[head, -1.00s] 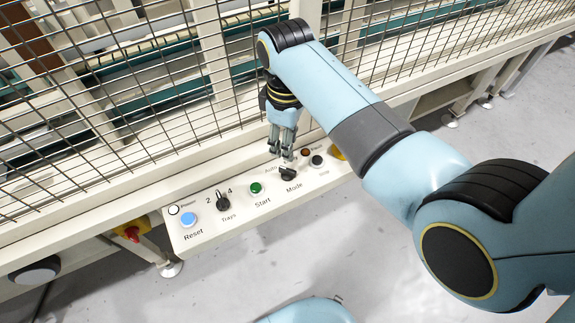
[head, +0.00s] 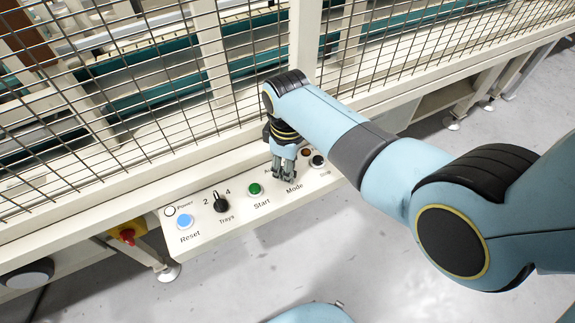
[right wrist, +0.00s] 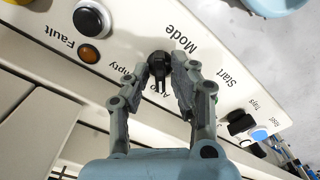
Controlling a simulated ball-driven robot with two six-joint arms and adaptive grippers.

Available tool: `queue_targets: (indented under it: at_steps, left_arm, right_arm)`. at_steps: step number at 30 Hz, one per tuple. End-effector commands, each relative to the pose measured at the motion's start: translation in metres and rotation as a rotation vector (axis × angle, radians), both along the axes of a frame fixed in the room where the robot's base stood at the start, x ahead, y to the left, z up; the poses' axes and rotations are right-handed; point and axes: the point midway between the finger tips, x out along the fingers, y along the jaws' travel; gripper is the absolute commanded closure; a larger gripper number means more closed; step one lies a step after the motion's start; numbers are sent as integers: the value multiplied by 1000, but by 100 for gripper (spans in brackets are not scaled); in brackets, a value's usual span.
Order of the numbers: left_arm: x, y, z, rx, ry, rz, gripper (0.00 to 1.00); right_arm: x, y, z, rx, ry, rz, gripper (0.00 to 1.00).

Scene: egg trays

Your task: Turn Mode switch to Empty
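The black Mode switch (right wrist: 158,64) is a rotary knob on the white control panel (right wrist: 225,55). In the right wrist view its narrow grip lies across the Auto label, and the Empty label is to its left. My right gripper (right wrist: 158,73) is open, with one finger on each side of the knob. The right finger is very close to it; I cannot tell if it touches. In the head view my right gripper (head: 284,176) is down at the panel and hides the knob. My left gripper is not in view.
The panel also bears the green Start button (head: 254,189), the black Trays switch (head: 221,203), the blue Reset button (head: 184,222), an orange Fault lamp (right wrist: 88,53) and a black button (right wrist: 91,18). A wire mesh fence (head: 130,120) stands behind. Open floor lies in front.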

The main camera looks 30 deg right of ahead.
Motion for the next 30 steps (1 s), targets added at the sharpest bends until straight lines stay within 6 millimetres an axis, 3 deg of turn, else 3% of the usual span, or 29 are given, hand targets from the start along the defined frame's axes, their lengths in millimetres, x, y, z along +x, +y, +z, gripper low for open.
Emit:
queue_targets:
  at_steps: [1,5,19,30]
  left_arm:
    - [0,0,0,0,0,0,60]
    - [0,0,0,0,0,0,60]
    - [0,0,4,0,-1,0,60]
    - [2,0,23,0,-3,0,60]
  right_arm:
    - [0,0,0,0,0,0,85]
    - [0,0,0,0,0,0,100]
    - [0,0,1,0,0,-45,100]
    - [0,0,3,1,1,-306,100]
